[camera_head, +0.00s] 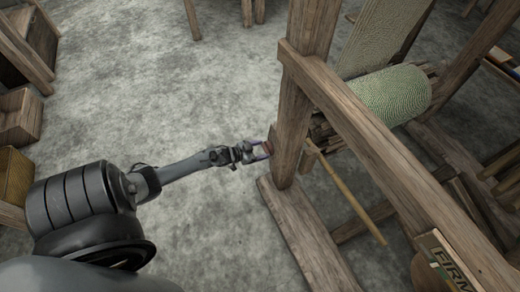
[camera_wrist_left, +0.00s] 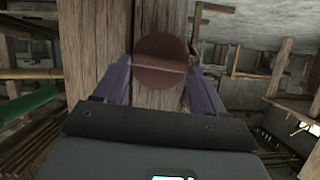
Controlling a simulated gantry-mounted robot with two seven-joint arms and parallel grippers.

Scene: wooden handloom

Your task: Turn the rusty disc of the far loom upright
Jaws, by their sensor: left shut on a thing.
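The rusty disc (camera_wrist_left: 160,48) is round and reddish brown, on the face of an upright wooden loom post (camera_wrist_left: 92,45) in the left wrist view. A paler ridge crosses it from side to side, nearly level in that view. The disc is a small reddish patch at my left gripper's tip in the head view. My left gripper (camera_head: 263,150) is at the post (camera_head: 292,120), its two purple fingers (camera_wrist_left: 160,72) on either side of the disc, shut on it. The lower part of the finger contact is hard to make out. My right gripper does not show.
The loom's long beam (camera_head: 385,145) slopes down to the right, with a green cloth roll (camera_head: 390,95) behind it. A thin wooden stick (camera_head: 345,190) hangs below. A base beam (camera_head: 305,235) lies on the floor. Grey floor (camera_head: 160,90) on the left is clear.

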